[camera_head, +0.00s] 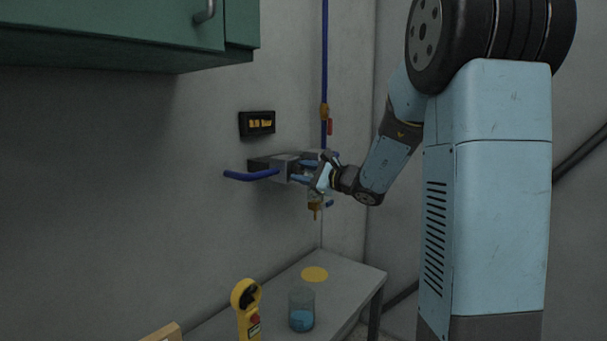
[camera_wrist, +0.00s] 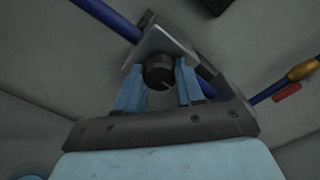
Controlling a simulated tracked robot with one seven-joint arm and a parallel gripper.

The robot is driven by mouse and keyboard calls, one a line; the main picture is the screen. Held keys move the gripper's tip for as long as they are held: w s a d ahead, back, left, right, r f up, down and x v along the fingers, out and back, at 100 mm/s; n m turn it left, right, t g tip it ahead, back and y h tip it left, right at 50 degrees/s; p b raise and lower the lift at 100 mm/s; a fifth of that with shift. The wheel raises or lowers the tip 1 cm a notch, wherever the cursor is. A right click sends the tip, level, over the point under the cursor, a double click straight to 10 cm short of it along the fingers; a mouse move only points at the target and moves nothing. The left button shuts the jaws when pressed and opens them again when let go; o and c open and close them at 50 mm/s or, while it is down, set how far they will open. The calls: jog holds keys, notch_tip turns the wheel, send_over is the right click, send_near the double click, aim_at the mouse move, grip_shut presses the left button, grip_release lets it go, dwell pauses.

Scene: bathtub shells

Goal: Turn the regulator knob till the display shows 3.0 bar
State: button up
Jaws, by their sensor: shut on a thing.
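The regulator is a grey block (camera_head: 268,163) on the wall with a blue pipe; it also shows in the wrist view (camera_wrist: 166,42). Its black round knob (camera_wrist: 159,72) has a pale mark and sits between my gripper's blue fingers. My gripper (camera_head: 303,173) reaches the block from the right and is shut on the knob; its fingers also show in the wrist view (camera_wrist: 158,85). In the head view the fingers hide the knob. The black display (camera_head: 257,123) hangs above the regulator with small yellow-orange characters, too blurred to read surely.
A blue vertical pipe (camera_head: 324,60) with a brass fitting and red lever (camera_head: 330,127) runs behind my gripper. A grey table (camera_head: 345,279) below carries a glass with blue liquid (camera_head: 302,311) and a yellow handheld device (camera_head: 247,312). A green cabinet (camera_head: 110,38) overhangs upper left.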

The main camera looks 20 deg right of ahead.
jog(key=shift+f, duration=0.1)
dwell(0.4)
jog(key=o, duration=1)
jog(key=shift+o, duration=0.2)
jog(key=shift+s, duration=0.1)
jog(key=v, duration=1.3)
jog(key=shift+s+d, duration=0.25)
